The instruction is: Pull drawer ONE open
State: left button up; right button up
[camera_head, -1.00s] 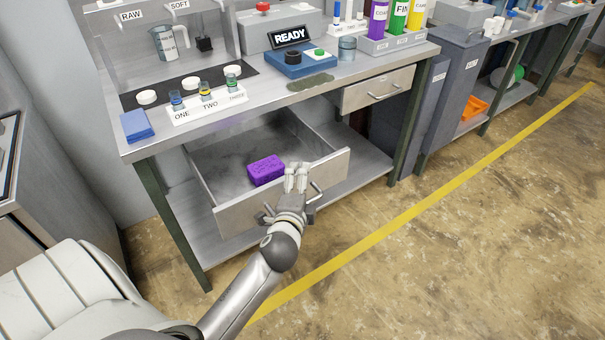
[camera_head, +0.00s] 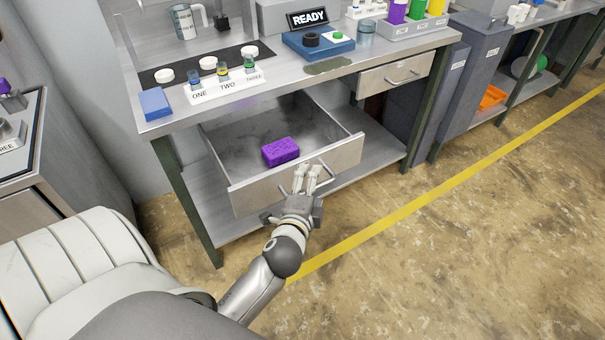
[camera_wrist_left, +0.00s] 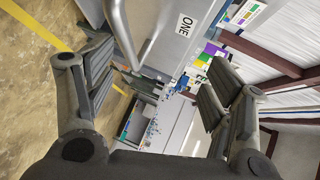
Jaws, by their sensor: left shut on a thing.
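A metal drawer (camera_head: 295,187) stands open under the bench. A purple block (camera_head: 281,151) lies inside it. Its front has a bar handle (camera_head: 328,174). My left gripper (camera_head: 307,178) is at the drawer front, shut on the handle; the grip itself is partly hidden. In the left wrist view, the handle (camera_wrist_left: 118,25) runs close by at the upper left, and a label reading ONE (camera_wrist_left: 185,26) is on the panel beside it. The two fingers (camera_wrist_left: 150,85) stand apart in that view. My right gripper is not in view.
The workbench (camera_head: 290,85) carries jars labelled ONE, TWO and THREE, a blue block (camera_head: 155,103) and a READY device (camera_head: 318,42). A closed drawer (camera_head: 392,77) is at the right. A lower shelf (camera_head: 362,160) is below. The floor (camera_head: 470,240) in front is clear.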

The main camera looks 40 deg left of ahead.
pick_arm(q)
jog(key=s+r, duration=0.1)
jog(key=s, duration=0.1)
jog(key=r, duration=0.1)
jog(key=shift+s+d+r, duration=0.25)
jog(key=shift+s+r, duration=0.05)
jog(key=shift+s, duration=0.1)
jog(key=c, duration=0.5)
jog(key=shift+s+d, duration=0.35)
jog(key=shift+s, duration=0.4)
jog(key=shift+s+d, duration=0.4)
jog(key=shift+s, duration=0.3)
jog(key=shift+s+d, duration=0.35)
jog(key=shift+s, duration=0.4)
